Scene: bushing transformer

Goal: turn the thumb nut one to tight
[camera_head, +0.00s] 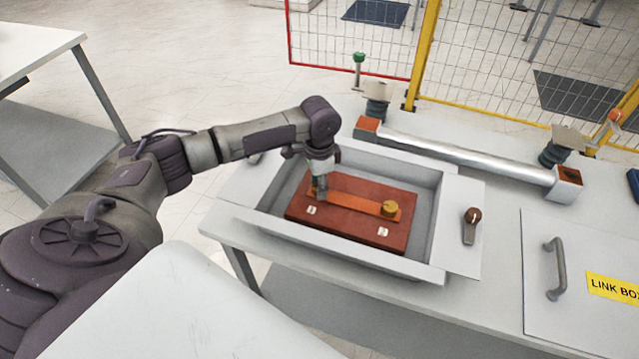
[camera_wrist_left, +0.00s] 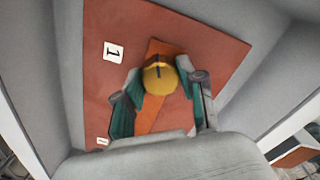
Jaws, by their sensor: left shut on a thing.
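Thumb nut one is a round brass knob (camera_wrist_left: 158,79) with a dark slot, on an orange bar beside the label "1" (camera_wrist_left: 113,51) in the left wrist view. My left gripper (camera_head: 320,192) points down over the left end of the bar (camera_head: 350,201) and hides this nut in the head view. In the left wrist view its green-padded fingers (camera_wrist_left: 158,92) are shut on the nut, one on each side. A second brass nut (camera_head: 389,209) sits at the bar's right end. My right gripper is out of view.
The red-brown board (camera_head: 345,226) under the bar lies in an open grey box (camera_head: 427,262) with raised walls. A knob-ended lever (camera_head: 470,226) is right of it. A silver tube (camera_head: 470,159) lies behind, and a handled lid (camera_head: 556,268) is at right.

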